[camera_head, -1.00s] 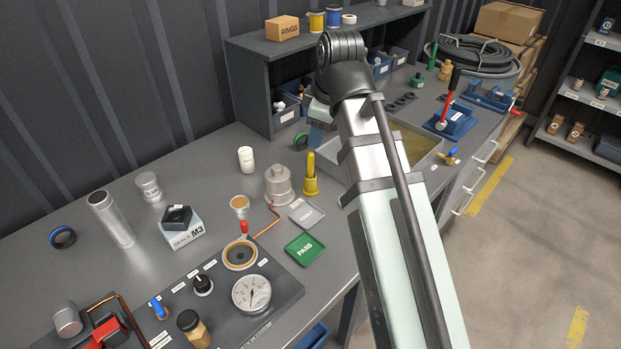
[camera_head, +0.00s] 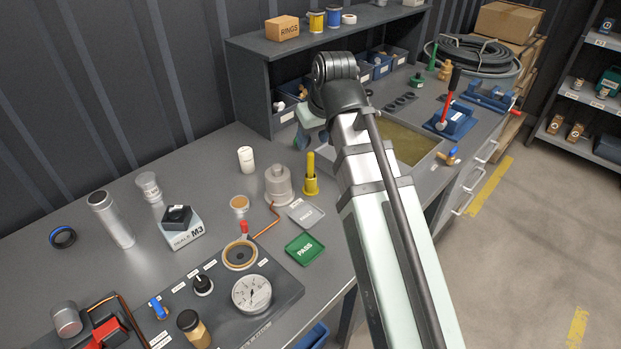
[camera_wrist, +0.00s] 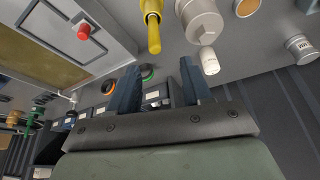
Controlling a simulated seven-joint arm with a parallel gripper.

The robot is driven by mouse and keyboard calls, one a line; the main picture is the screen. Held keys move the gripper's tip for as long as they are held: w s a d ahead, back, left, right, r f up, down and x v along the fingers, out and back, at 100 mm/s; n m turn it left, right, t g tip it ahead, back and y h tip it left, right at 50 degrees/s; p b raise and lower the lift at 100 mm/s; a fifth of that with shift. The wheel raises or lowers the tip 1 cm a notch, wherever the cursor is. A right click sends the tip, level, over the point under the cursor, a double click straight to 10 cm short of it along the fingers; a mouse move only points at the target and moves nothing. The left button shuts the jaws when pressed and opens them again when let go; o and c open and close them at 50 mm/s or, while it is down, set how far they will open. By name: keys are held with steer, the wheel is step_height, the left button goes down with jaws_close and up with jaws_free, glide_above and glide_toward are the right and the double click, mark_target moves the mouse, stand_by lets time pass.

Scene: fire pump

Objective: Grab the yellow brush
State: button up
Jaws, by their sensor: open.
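The yellow brush (camera_head: 311,178) stands upright on the bench, just right of a grey stepped metal cylinder (camera_head: 278,184) in the head view. In the wrist view the brush (camera_wrist: 153,28) is at the top centre, beyond the fingertips, with the grey cylinder (camera_wrist: 203,22) to its right. My gripper (camera_wrist: 159,72) is open and empty, its two dark fingers apart, and it does not touch the brush. In the head view my arm's wrist is above and behind the brush, and the fingers are not clearly visible.
A white cylinder (camera_head: 246,159) stands left of the brush. A shallow tray (camera_head: 431,158) is to its right, partly behind my arm. A grey card (camera_head: 305,214) and green PASS card (camera_head: 304,248) lie in front. The shelf unit (camera_head: 250,90) rises behind.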

mark_target(311, 153)
steer(key=shift+x, duration=2.2)
steer(key=shift+d+x, duration=0.2)
steer(key=shift+x, duration=1.1)
steer(key=shift+d+x, duration=0.15)
steer(key=shift+x, duration=1.15)
jaws_close()
